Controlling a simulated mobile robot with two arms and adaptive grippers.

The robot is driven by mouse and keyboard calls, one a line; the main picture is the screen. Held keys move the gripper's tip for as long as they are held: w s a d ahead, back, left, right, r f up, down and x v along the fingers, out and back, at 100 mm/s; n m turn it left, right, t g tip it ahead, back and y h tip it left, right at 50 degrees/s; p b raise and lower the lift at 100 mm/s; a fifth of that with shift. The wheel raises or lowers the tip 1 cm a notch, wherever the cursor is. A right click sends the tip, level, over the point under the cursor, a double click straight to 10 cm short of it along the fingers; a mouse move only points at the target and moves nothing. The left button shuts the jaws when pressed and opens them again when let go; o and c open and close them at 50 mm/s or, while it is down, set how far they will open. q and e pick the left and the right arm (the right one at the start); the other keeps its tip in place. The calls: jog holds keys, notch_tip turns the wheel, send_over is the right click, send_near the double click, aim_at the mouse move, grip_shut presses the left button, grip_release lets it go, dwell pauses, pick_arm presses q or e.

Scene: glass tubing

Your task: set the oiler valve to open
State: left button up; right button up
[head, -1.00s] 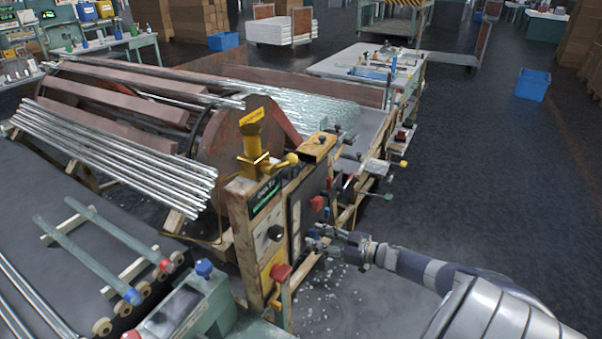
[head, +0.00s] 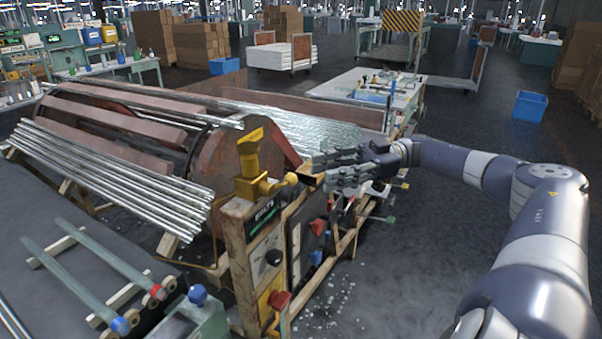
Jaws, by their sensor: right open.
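A yellow valve (head: 252,172), which looks like the oiler valve, stands upright on the wooden post of the machine, left of the picture's middle. It has a tilted flat yellow plate on top and a short side lever (head: 281,184) with a rounded knob, pointing right. My right gripper (head: 328,169) is open and empty, just right of the lever knob, with its fingers pointing left towards it. A small gap seems to lie between fingertips and knob, but I cannot tell the depth. My left gripper is not in view.
Below the valve, the wooden panel (head: 238,250) carries a black knob (head: 273,257) and a red knob (head: 279,299). A bundle of glass tubes (head: 110,175) lies left of the valve. A green-grey box (head: 185,322) stands in front. Open floor (head: 440,200) lies to the right.

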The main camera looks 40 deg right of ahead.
aim_at(279, 184)
jog(key=p+x, duration=0.1)
jog(key=x, duration=0.5)
jog(key=shift+a, duration=0.35)
jog(key=shift+w, duration=0.1)
grip_shut()
